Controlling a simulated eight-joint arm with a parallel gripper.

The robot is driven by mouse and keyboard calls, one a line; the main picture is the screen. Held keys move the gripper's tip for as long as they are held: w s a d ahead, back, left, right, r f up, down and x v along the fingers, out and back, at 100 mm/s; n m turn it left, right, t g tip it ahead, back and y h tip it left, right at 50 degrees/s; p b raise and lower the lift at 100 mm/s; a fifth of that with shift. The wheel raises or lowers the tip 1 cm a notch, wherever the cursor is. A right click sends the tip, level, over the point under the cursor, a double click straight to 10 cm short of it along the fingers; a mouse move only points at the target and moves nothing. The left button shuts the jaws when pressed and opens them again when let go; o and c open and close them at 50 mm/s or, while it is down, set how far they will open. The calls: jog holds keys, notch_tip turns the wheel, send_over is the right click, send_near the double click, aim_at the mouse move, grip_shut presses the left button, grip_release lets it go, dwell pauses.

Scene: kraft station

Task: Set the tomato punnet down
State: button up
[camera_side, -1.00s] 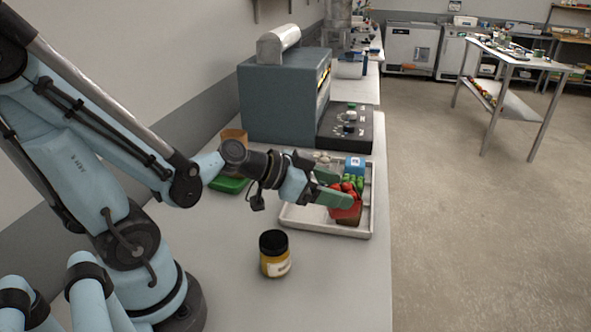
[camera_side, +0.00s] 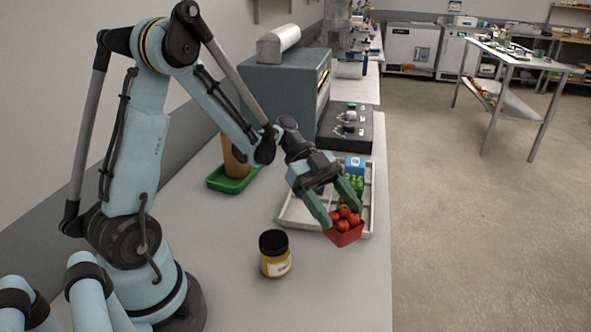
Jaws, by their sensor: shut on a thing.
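The tomato punnet (camera_side: 344,235) is a small red container filled with several red tomatoes. My gripper (camera_side: 340,214) reaches down from the upper left, its two green fingers on either side of the punnet, shut on it. The punnet overlaps the front right edge of the white tray (camera_side: 296,222) in the picture. I cannot tell whether it touches the tray or hangs above it.
The tray holds a green item (camera_side: 352,184) and a blue box (camera_side: 355,166). A brown cylinder (camera_side: 234,158) stands on a green dish (camera_side: 230,182). A grey machine (camera_side: 285,95) stands behind.

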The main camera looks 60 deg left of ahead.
jog(key=shift+f, duration=3.4)
jog(key=shift+f, duration=0.55)
jog(key=o, duration=1.1)
jog(key=shift+o, duration=0.2)
